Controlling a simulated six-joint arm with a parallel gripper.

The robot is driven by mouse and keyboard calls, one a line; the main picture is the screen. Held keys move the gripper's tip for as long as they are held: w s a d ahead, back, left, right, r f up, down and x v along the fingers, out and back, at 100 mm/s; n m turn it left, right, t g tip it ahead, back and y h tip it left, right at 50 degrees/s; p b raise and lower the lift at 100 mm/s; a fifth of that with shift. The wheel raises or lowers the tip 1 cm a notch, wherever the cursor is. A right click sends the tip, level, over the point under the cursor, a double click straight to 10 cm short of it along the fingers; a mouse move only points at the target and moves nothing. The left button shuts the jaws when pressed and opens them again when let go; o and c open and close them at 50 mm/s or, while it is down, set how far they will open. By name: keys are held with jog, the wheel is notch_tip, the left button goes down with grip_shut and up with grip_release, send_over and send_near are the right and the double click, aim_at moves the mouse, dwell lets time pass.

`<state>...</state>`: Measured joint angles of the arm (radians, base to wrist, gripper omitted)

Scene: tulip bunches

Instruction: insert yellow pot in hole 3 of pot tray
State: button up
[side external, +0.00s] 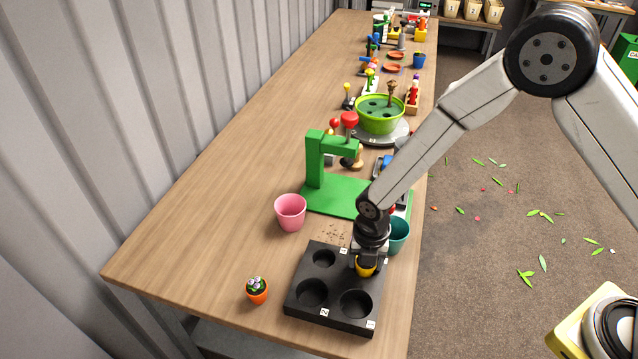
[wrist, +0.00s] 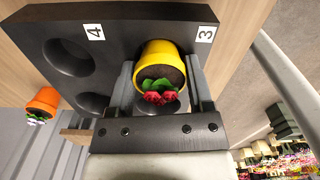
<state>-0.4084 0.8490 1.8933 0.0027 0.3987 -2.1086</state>
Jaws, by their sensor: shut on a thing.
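The yellow pot (wrist: 158,47) holds dark soil and a small plant with red flowers. My gripper (wrist: 160,72) is shut on it, one finger on each side. In the side view the yellow pot (side external: 365,270) shows below my gripper (side external: 368,256), at the far right hole of the black pot tray (side external: 333,285). The label 3 (wrist: 205,34) is beside the pot in the wrist view. The fingers and pot hide much of hole 3. I cannot tell how deep the pot sits in it. The other holes look empty.
A teal pot (side external: 398,236) stands close behind the tray's right side. A pink pot (side external: 290,212) and a green stand (side external: 318,165) are behind it. A small orange pot with a plant (side external: 257,290) stands left of the tray. The table's left side is clear.

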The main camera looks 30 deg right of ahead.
jog(key=shift+f, duration=0.1)
jog(key=o, duration=1.3)
jog(key=shift+c, duration=0.2)
jog(key=shift+r, duration=3.9)
jog(key=shift+d, duration=0.1)
jog(key=shift+d+r+m, duration=0.35)
jog(key=shift+d+m, duration=0.05)
jog(key=shift+m, duration=0.3)
jog(key=s+d+r+m+t, duration=0.1)
jog(key=s+d+r+m, duration=0.3)
jog(key=m, duration=0.9)
jog(key=s+d+r+m+t, duration=0.1)
jog(key=s+d+r+m, duration=0.3)
jog(key=d+m, duration=0.7)
jog(key=s+m, duration=0.2)
jog(key=m, duration=0.1)
jog(key=shift+d+r+t, duration=0.2)
jog(key=shift+d+t, duration=0.1)
